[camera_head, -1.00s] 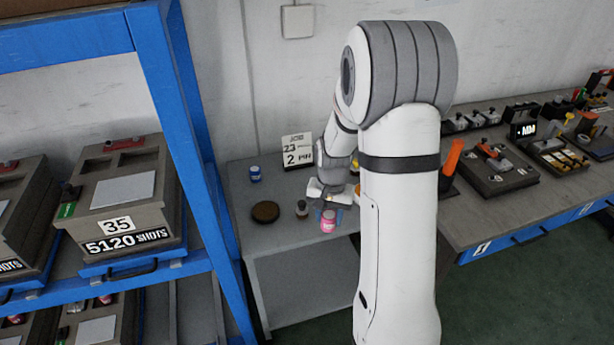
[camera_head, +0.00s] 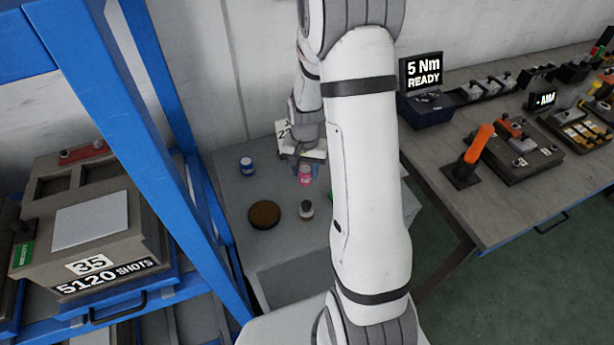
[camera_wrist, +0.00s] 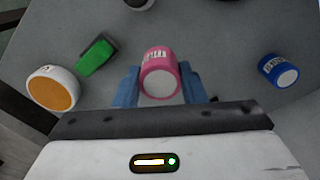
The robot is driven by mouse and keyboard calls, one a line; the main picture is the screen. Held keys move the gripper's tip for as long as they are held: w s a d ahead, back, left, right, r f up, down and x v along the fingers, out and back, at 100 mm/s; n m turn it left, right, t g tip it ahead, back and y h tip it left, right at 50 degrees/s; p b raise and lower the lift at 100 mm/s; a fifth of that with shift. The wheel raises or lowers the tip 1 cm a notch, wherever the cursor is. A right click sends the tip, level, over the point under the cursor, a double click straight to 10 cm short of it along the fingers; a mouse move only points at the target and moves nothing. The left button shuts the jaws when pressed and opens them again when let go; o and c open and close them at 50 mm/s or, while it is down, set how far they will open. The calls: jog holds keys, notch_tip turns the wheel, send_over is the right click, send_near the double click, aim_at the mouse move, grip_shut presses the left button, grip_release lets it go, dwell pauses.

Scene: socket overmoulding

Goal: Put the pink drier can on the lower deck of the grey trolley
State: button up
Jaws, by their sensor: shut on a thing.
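The pink drier can (camera_head: 305,175) is between the blue fingers of my gripper (camera_head: 305,163), which is shut on it. The can also shows in the wrist view (camera_wrist: 160,70), with a finger on each side and its pale round end toward the camera. A grey stand (camera_head: 232,205), perhaps the trolley, is under the gripper. Its top carries other items. I cannot tell how far the can is above that top. The lower deck is not clearly visible now.
On the grey top are a blue can (camera_head: 247,166), a brown disc (camera_head: 264,214) and a small dark-lidded jar (camera_head: 306,209). The wrist view shows a green block (camera_wrist: 95,57) and an orange-faced white container (camera_wrist: 52,88). A blue rack (camera_head: 165,180) stands left, a workbench (camera_head: 450,170) right.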

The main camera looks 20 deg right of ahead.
send_over(307, 194)
jog(key=shift+w+f, duration=0.1)
jog(key=shift+f, duration=2.9)
jog(key=shift+f, duration=0.1)
jog(key=o, duration=0.5)
jog(key=shift+f, duration=0.1)
jog(key=o, duration=0.5)
